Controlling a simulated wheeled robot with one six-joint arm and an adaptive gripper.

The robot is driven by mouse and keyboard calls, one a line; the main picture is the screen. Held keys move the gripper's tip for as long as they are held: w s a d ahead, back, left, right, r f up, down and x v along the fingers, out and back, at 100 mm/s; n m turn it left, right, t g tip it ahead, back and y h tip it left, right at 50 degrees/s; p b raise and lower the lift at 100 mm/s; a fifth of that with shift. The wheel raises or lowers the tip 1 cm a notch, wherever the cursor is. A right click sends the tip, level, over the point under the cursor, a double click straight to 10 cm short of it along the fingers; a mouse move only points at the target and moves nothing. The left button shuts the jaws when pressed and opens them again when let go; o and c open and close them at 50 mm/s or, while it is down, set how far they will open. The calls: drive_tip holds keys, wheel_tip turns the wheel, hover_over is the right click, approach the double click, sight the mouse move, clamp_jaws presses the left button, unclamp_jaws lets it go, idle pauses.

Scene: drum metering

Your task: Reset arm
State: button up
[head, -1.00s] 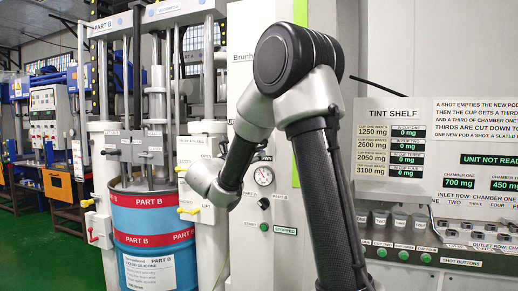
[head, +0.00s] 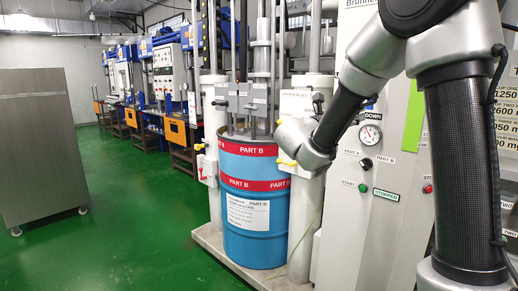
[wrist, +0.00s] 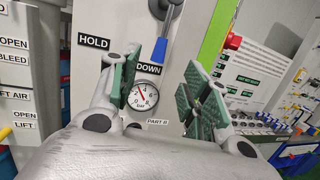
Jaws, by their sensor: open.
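My gripper (wrist: 155,98) is in the wrist view with its two green-padded fingers spread wide apart. Nothing is between the pads. Behind the gap is a grey panel with a pressure gauge (wrist: 144,96) and a blue-handled lever (wrist: 160,45) near the HOLD and DOWN labels. In the head view my arm is folded in front of the machine, and the gripper's fingers are hidden behind the wrist. The gauge also shows in the head view (head: 370,135), just right of my wrist.
A blue PART B drum (head: 250,190) stands on a low platform left of my arm. A grey wheeled cabinet (head: 40,145) stands at the far left. The green floor (head: 130,220) between them is clear.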

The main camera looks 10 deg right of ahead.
drive_tip(key=s+d+f+m+g+y, duration=0.3)
drive_tip(key=s+f+m+g+y, duration=0.15)
drive_tip(key=s+f+m, duration=0.35)
drive_tip(key=s+d+f+m+g+y, duration=0.3)
drive_tip(key=s+f+m+g+y, duration=0.15)
drive_tip(key=s+f, duration=0.4)
drive_tip(key=s+a+r+m+t+y, duration=0.1)
drive_tip(key=s+a+m+t+y, duration=0.1)
drive_tip(key=s+a+m+y, duration=0.2)
drive_tip(key=s+a+r+m+t+y, duration=0.1)
drive_tip(key=s+a+m+y, duration=0.4)
drive_tip(key=s, duration=0.5)
drive_tip(key=shift+r+m+t, duration=0.35)
drive_tip(key=shift+m+t, duration=0.25)
drive_tip(key=shift+m, duration=0.25)
